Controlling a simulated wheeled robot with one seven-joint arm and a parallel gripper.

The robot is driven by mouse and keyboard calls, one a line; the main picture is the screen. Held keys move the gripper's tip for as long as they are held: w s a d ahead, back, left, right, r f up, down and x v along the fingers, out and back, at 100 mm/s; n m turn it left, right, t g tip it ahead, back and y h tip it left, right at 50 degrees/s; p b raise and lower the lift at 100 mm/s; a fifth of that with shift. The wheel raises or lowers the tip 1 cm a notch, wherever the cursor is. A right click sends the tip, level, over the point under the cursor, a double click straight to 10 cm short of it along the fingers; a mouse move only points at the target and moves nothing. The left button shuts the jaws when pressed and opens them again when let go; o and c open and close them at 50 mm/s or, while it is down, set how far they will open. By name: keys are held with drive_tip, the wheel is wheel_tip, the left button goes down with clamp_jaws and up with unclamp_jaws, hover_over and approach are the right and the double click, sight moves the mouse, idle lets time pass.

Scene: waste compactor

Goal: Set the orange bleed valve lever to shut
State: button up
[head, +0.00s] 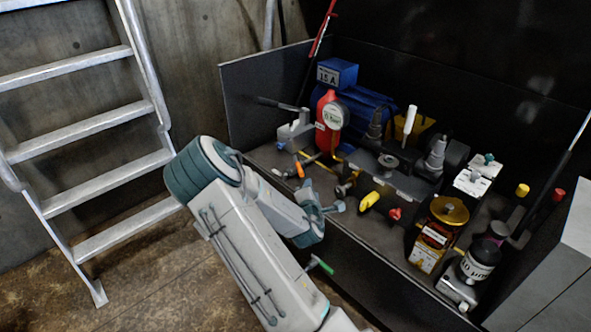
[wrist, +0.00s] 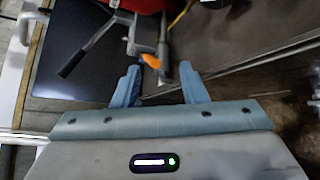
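The orange bleed valve lever (head: 300,169) is a small orange grip low on the left of the bench, below the red canister. In the wrist view the orange grip (wrist: 151,61) lies just beyond my fingertips, between their lines, beside a grey metal bar (wrist: 163,48). My gripper (head: 324,202) is close to the lever, to its lower right in the head view. In the wrist view my gripper (wrist: 160,80) has its two blue-grey fingers spread apart with nothing held. I see no contact with the lever. The lever's pivot is not clear.
A red canister (head: 328,135) with a gauge and a blue motor (head: 370,107) stand behind. A yellow handle (head: 370,200), a red knob (head: 394,213) and a green handle (head: 321,265) are nearby. A black-handled lever (wrist: 76,64) sticks out left. A ladder (head: 85,125) stands left.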

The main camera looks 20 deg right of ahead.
drive_tip(key=s+a+r+m+g+y+p, duration=0.2)
drive_tip(key=s+a+r+m+p, duration=0.1)
drive_tip(key=a+r+m+p, duration=0.1)
drive_tip(key=s+a+r+m+g+y+p, duration=0.2)
drive_tip(key=s+a+r+m+g+p, duration=0.1)
drive_tip(key=r, duration=0.6)
drive_tip(key=a+m+p, duration=0.1)
drive_tip(key=m+p, duration=0.1)
drive_tip(key=m, duration=0.1)
drive_tip(key=shift+r+m, duration=0.3)
